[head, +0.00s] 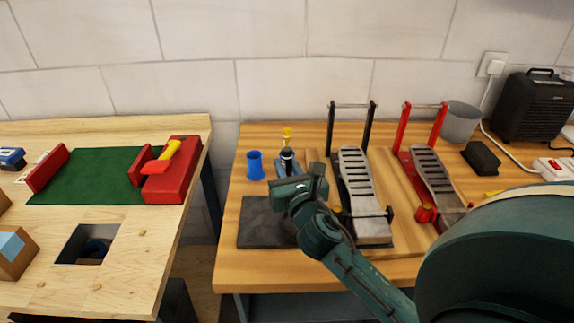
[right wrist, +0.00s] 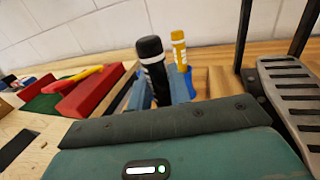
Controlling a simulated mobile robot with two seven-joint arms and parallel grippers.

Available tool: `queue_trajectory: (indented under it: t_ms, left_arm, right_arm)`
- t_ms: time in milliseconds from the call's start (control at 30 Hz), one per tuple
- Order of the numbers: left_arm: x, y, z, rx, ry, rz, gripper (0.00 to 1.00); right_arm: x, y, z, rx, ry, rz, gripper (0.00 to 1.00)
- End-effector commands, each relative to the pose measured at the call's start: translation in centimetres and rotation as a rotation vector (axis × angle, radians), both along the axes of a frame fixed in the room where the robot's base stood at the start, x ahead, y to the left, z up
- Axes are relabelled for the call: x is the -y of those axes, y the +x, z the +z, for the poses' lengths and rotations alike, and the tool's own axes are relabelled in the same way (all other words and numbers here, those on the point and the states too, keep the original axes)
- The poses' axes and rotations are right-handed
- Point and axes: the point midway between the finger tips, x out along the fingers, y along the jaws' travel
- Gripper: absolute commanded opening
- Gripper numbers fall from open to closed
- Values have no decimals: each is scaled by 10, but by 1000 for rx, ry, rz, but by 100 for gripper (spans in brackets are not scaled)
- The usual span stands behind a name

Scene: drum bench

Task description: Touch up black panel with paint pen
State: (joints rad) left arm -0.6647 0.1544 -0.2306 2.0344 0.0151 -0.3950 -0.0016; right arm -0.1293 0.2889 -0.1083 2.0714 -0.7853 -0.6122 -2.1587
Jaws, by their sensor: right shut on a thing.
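My right gripper (head: 288,172) is above the far right part of a dark flat panel (head: 262,222), which lies on the right-hand bench. It is shut on a paint pen with a black top (head: 287,154) and a white band. The right wrist view shows this pen (right wrist: 153,68) standing upright between my blue fingers. My gripper and forearm hide the pen's lower end and the panel's right part. I cannot tell whether the pen touches anything. A yellow-topped pen (head: 287,134) stands behind the gripper. My left gripper is not in view.
A blue cup (head: 255,165) stands left of my gripper. A black-framed pedal (head: 358,185) and a red-framed pedal (head: 432,175) stand to the right. A gap separates this bench from the left bench (head: 120,275). The panel's left part is uncovered.

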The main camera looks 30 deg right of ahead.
Motion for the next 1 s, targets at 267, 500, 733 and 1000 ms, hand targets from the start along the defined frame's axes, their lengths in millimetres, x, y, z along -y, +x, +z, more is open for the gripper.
queue_trajectory:
  t_ms: [267, 500, 733, 1000]
  left_arm:
    - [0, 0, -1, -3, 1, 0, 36]
    - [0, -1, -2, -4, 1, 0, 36]
    - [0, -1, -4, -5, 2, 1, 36]
    - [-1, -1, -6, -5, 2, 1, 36]
  right_arm:
    - [0, 0, 0, 0, -1, 1, 9]
    - [0, 0, -2, 0, -1, 0, 9]
    - [0, 0, -5, 0, -1, 1, 9]
    - [0, 0, -8, -1, 0, 1, 9]
